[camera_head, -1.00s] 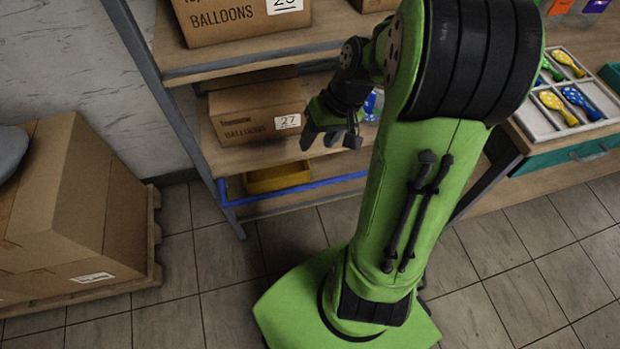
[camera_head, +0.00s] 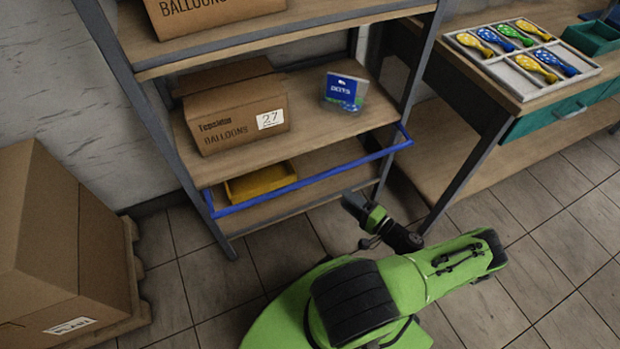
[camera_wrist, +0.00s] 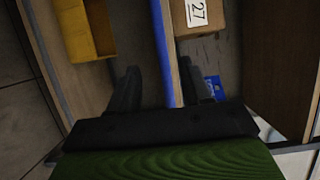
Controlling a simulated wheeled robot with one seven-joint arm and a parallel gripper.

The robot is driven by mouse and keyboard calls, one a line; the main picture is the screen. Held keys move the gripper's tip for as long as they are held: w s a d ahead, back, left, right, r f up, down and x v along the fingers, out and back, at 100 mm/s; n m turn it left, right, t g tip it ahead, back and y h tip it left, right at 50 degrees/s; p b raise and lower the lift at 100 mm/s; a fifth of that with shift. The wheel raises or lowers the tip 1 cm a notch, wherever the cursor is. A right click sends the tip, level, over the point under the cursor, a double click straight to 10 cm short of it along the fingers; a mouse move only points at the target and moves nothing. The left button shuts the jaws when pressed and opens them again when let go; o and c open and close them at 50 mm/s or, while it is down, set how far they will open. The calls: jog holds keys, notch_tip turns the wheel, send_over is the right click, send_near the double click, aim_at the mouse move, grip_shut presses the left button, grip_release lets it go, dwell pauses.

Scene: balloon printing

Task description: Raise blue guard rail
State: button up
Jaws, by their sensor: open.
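The blue guard rail (camera_head: 300,184) runs across the front of the shelf rack, low down, at the level of the bottom shelf and below the middle shelf's edge. Its ends bend back to the rack's posts. My gripper (camera_head: 353,203) is open and empty, low in front of the rail's right half. In the wrist view the rail (camera_wrist: 166,50) runs lengthwise between the two fingers of my gripper (camera_wrist: 160,85), closer to the right finger. I cannot tell whether the fingers reach around it or touch it.
A yellow bin (camera_head: 260,184) sits on the bottom shelf behind the rail. A Balloons box (camera_head: 235,115) marked 27 and a blue Dots packet (camera_head: 345,91) stand on the middle shelf. A workbench with a balloon tray (camera_head: 522,92) is at right, boxes (camera_head: 45,235) at left.

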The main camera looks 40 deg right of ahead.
jog(key=w+a+b, duration=0.1)
jog(key=w+b, duration=0.1)
jog(key=w, duration=1.3)
jog(key=shift+a+f+b, duration=0.15)
jog(key=shift+a+b, duration=0.15)
jog(key=shift+a, duration=0.05)
grip_shut()
